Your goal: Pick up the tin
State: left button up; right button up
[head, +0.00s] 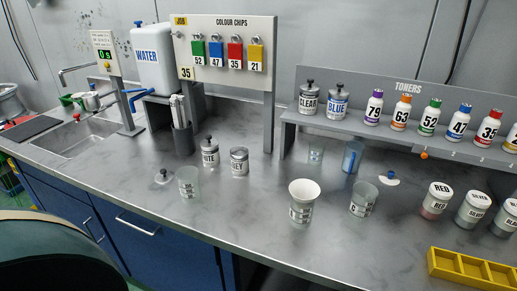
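Several tins are in the head view, and the task does not say which one is meant. Two silver tins stand upright on the grey worktop left of centre. One tin (209,155) has a black knob on top and a label ending in "ITE". The other tin (239,163) has a flat top without a knob and a label ending in "EY". On the raised shelf stand a tin marked CLEAR (308,101) and a tin marked BLUE (337,103), both with dark knobs. Neither of my grippers is in view.
A lid with a knob (164,177) lies left of a clear cup (188,182). A funnel-topped cup (303,202) and another cup (363,200) stand in front. A yellow tray (466,254) is at front right. Toner bottles line the shelf (420,137). The sink is left.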

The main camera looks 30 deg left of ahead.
aim_at(239, 154)
jog(key=u, duration=1.15)
